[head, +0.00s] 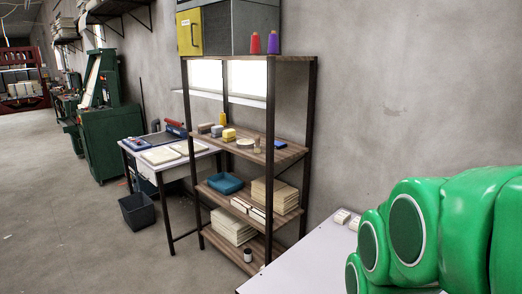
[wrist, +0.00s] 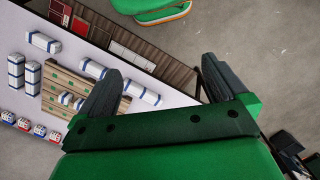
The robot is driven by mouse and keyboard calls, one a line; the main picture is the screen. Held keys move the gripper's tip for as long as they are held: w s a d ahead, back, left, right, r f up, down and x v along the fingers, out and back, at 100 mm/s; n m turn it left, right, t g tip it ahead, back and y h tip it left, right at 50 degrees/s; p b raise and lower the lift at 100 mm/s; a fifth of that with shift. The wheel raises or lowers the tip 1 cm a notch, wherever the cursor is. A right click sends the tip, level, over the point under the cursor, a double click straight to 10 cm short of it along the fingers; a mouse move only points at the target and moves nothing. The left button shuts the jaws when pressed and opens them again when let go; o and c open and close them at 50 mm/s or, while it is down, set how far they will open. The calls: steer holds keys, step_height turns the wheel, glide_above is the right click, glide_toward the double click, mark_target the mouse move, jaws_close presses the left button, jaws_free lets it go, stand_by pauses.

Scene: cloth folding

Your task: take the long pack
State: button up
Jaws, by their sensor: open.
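White packs with blue bands lie on a white table in the wrist view. One slanting white and blue shape (wrist: 143,92) shows on both sides of my gripper's left finger. It lines up like one long pack, but the finger hides its middle, so I cannot tell whether it is one pack or two. Shorter packs (wrist: 43,42) lie to its left. My gripper (wrist: 162,63) is open and empty, its fingers spread above the table's edge. In the head view my green arm covers the right side, and the gripper is not seen there.
A slatted wooden piece (wrist: 65,82) lies among the packs, with small red, white and blue boxes (wrist: 38,130) at left. A dark wooden shelf (wrist: 150,62) borders the table (wrist: 190,122). The head view shows a shelf rack (head: 270,155) beside the white table (head: 305,262).

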steer(key=shift+s+a+f+n, duration=0.1)
steer(key=shift+s+a+n, duration=0.1)
steer(key=shift+s, duration=0.35)
steer(key=shift+s+a+f+n, duration=0.1)
steer(key=shift+s+n, duration=0.1)
steer(key=shift+s, duration=0.3)
steer(key=c, duration=0.4)
steer(key=shift+c, duration=0.2)
